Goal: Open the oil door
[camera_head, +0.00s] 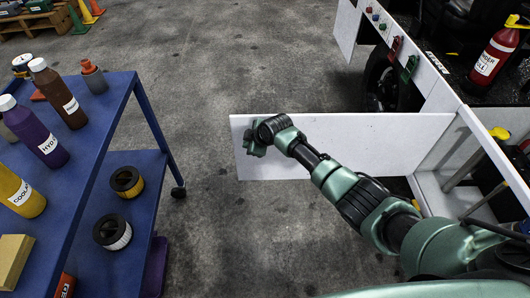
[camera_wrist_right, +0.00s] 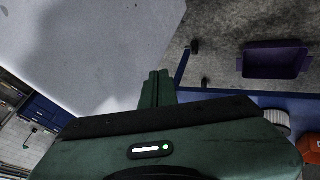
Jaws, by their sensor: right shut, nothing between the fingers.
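A white door panel (camera_head: 390,133), which looks like the oil door, stands swung out from the side of the white machine, its free end toward the blue cart. Behind its hinged end an open compartment (camera_head: 440,190) shows. No label on the door is readable. My right gripper (camera_head: 252,142) is shut and empty, close beside the inner face near the door's free end. In the right wrist view, its fingers (camera_wrist_right: 158,86) show in front of the pale panel (camera_wrist_right: 90,50); I cannot tell whether they touch it. My left gripper is not in view.
A blue cart (camera_head: 120,118) with bottles and filters stands at the left. The machine has a dark wheel (camera_head: 382,82), small latches (camera_head: 396,47) and a red extinguisher-like bottle (camera_head: 493,58). Grey floor (camera_head: 215,60) lies open between cart and machine.

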